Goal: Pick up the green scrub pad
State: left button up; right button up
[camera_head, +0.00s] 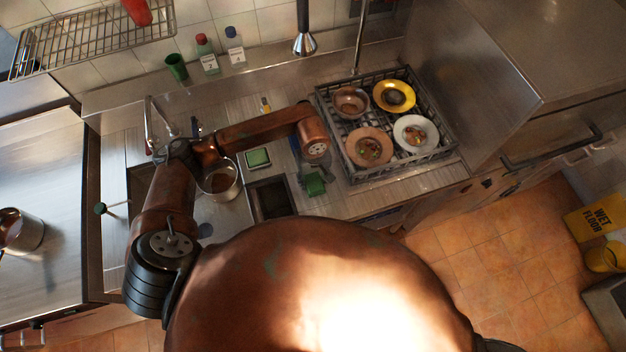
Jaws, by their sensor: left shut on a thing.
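My left arm comes in from the left and reaches across the counter, its wrist hanging beside the dish rack. My left gripper (312,176) is below the wrist and is mostly hidden by it. It is shut on a green scrub pad (315,186), which shows just under the wrist, left of the rack. The contact between fingers and pad is too small to make out. Another flat green square (257,158) with a pale edge lies on the counter to the left. My right gripper is not in view.
A dish rack (453,148) with several plates and bowls stands right of the gripper. A dark rectangular tray or opening (270,198) and a metal pot (221,183) are to the left. Two bottles (207,56) and a green cup (176,67) stand at the wall.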

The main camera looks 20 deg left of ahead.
aim_at(313, 181)
pick_arm(q)
jog(key=shift+r, duration=0.45)
jog(key=r, duration=0.1)
jog(key=r+b, duration=0.1)
jog(key=shift+s+r, duration=0.2)
jog(key=shift+r, duration=0.2)
jog(key=s+r+b, duration=0.1)
jog(key=s+r, duration=0.3)
jog(key=s, duration=0.2)
jog(key=s+d+r+b, duration=0.1)
jog(key=s+r, duration=0.4)
jog(key=s, duration=0.2)
jog(key=shift+s+r+b, duration=0.15)
jog(key=shift+s+b, duration=0.15)
